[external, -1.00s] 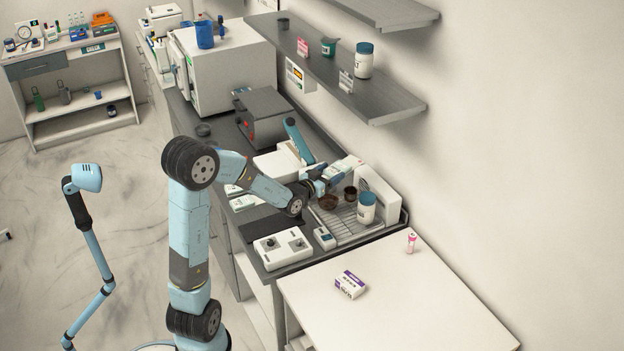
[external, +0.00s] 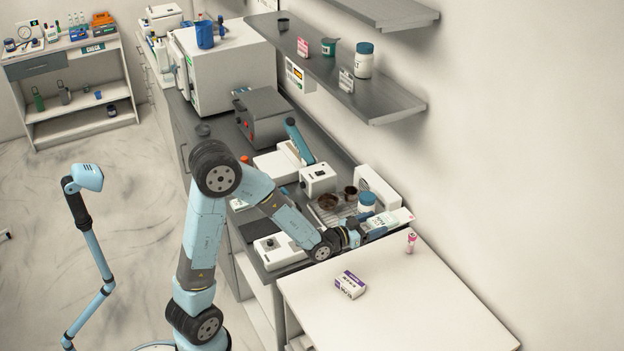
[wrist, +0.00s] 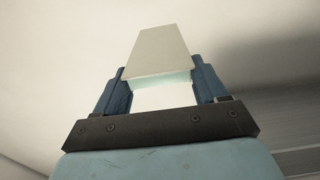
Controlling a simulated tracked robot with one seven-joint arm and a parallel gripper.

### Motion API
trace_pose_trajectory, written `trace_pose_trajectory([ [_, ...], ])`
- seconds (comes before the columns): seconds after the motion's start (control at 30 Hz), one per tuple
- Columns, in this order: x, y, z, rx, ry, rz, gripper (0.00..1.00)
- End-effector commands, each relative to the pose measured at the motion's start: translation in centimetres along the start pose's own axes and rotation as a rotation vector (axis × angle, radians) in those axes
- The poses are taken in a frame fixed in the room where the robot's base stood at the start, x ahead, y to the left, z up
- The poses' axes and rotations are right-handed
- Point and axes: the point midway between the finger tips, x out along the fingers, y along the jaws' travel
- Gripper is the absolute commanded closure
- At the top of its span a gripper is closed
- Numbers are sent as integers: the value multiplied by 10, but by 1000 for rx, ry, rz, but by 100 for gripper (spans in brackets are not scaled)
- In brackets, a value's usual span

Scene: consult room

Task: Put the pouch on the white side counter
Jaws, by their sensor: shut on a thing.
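My gripper (external: 366,233) is shut on the pouch (external: 388,221), a pale packet with a greenish printed part. The pouch sticks out forward from the fingers, near the border between the dark counter and the white side counter (external: 420,300). In the wrist view, the pouch (wrist: 158,55) sits between the two blue fingers of my gripper (wrist: 163,90). A pale surface lies behind it there. The exact height of the pouch above the surface is hard to tell.
A purple and white box (external: 350,285) lies on the white side counter, and a small pink-labelled tube (external: 411,243) stands near its back edge. A blue-lidded jar (external: 367,201) stands on the rack just behind my gripper. The front right of the white counter is clear.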

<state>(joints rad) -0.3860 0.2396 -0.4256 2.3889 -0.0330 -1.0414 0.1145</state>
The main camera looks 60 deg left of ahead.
Motion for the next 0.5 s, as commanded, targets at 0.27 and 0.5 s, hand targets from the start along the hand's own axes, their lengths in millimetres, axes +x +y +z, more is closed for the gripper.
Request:
trace_pose_trajectory([
  [0.27,0,0,-4,1,1,0,58],
  [0.5,0,0,-34,2,3,0,58],
])
